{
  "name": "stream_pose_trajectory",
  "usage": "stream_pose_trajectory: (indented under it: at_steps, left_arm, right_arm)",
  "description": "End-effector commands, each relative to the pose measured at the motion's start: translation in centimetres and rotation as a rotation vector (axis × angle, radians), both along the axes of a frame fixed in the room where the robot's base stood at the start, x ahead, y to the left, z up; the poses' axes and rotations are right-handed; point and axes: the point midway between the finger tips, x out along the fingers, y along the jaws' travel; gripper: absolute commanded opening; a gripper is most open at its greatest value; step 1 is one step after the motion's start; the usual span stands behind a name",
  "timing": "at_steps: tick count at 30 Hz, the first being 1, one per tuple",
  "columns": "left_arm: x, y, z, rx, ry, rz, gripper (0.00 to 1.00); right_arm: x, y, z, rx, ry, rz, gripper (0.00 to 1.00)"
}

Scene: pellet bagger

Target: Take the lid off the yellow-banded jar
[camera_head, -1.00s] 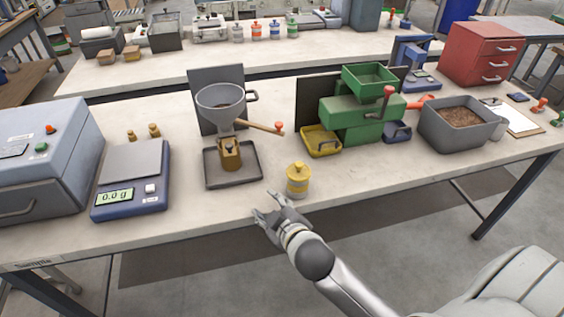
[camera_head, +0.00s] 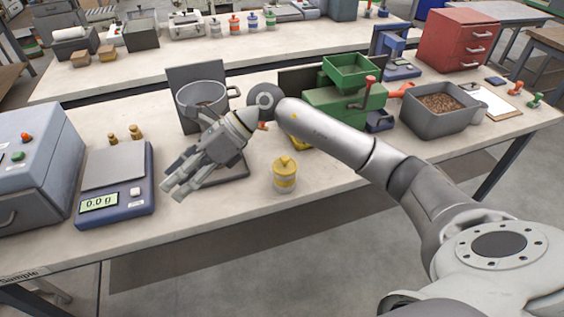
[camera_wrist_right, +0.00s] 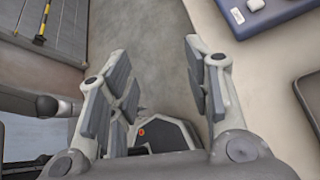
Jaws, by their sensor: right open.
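The yellow-banded jar (camera_head: 285,182) stands upright near the front edge of the bench in the head view. Its yellow lid (camera_head: 285,163) with a small knob sits on top. My right gripper (camera_head: 176,184) is open and empty, to the left of the jar and apart from it, between the scale and the dark tray. Its spread fingers also show in the right wrist view (camera_wrist_right: 156,55), with floor and the bench edge beyond them. The jar is outside the wrist view. My left gripper is not in view.
The blue scale (camera_head: 117,188) is left of my right gripper. My right arm partly hides the funnel (camera_head: 200,97), the tray (camera_head: 235,172) and the green machine (camera_head: 345,103). A grey pellet bin (camera_head: 432,121) stands farther right. The bench front around the jar is clear.

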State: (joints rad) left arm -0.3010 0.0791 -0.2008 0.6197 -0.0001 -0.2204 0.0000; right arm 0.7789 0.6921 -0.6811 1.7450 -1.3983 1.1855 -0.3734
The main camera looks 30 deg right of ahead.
Motion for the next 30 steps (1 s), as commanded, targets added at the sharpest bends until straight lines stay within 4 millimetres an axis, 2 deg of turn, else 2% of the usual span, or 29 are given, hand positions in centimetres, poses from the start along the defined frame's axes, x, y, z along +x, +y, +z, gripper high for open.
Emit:
stream_pose_trajectory:
  at_steps: [1, 4, 9, 13, 15, 18, 25, 30]
  left_arm:
    - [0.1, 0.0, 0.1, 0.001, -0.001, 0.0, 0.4]
    - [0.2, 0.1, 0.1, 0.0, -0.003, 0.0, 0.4]
    - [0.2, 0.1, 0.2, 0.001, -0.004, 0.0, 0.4]
    - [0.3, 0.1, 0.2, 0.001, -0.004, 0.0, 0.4]
    - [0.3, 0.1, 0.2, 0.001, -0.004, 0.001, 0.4]
    - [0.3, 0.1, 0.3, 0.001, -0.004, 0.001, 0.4]
    - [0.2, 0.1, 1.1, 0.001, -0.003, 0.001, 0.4]
    - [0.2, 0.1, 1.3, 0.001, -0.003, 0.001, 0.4]
  right_arm:
    - [0.7, -2.6, -0.5, -0.133, -0.031, 0.021, 0.46]
    - [1.6, -8.6, -1.6, -0.408, -0.052, 0.055, 0.46]
    - [2.0, -18.8, -0.5, -0.786, -0.011, 0.056, 0.46]
    - [1.5, -23.8, 1.0, -0.954, 0.041, 0.038, 0.46]
    - [1.3, -25.2, 1.6, -1.0, 0.06, 0.032, 0.46]
    - [1.1, -26.1, 1.3, -1.029, 0.076, 0.029, 0.46]
    - [1.0, -26.1, -2.3, -1.03, 0.079, 0.03, 0.46]
    - [1.0, -26.1, -3.7, -1.029, 0.076, 0.03, 0.46]
